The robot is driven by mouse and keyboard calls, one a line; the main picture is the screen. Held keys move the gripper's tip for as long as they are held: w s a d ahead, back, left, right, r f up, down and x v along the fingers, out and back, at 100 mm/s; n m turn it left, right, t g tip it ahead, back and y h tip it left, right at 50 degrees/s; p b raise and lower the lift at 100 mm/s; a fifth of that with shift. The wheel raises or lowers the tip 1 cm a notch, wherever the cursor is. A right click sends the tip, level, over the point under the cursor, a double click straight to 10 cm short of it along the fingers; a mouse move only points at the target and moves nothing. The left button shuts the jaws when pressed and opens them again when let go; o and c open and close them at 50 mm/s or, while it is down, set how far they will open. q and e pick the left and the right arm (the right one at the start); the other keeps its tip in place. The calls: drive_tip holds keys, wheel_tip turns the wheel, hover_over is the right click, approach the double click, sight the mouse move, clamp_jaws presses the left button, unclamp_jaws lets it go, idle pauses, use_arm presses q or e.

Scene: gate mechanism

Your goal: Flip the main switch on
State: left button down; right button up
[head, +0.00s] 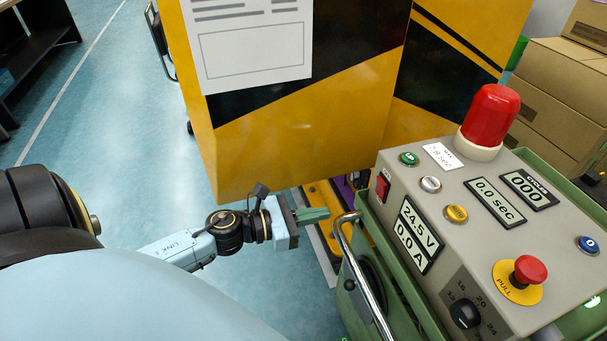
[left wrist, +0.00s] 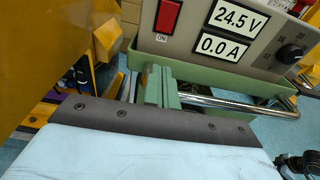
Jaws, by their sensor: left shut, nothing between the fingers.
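The main switch is a red rocker (head: 382,188) on the left side face of the grey control box (head: 456,187). In the left wrist view the red rocker (left wrist: 167,17) is at the top, with an "ON" label under it. I cannot tell which way the rocker is tipped. My left gripper (head: 328,213) is shut and empty, to the left of and below the switch in the head view. Its green fingers (left wrist: 160,85) point towards the box in the left wrist view, apart from the rocker. My right gripper is not in view.
A chrome handle (head: 351,255) curves close to my left fingers, on the green cart (head: 369,214). A yellow and black panel (head: 300,140) stands behind my left arm. The box carries a red lamp (head: 489,115), several buttons and a red emergency stop (head: 530,269).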

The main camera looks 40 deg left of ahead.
use_arm(q)
drive_tip(key=shift+f+v, duration=0.1)
drive_tip(key=shift+v, duration=0.5)
drive_tip(key=shift+f+v, duration=0.15)
drive_tip(key=shift+v, duration=0.5)
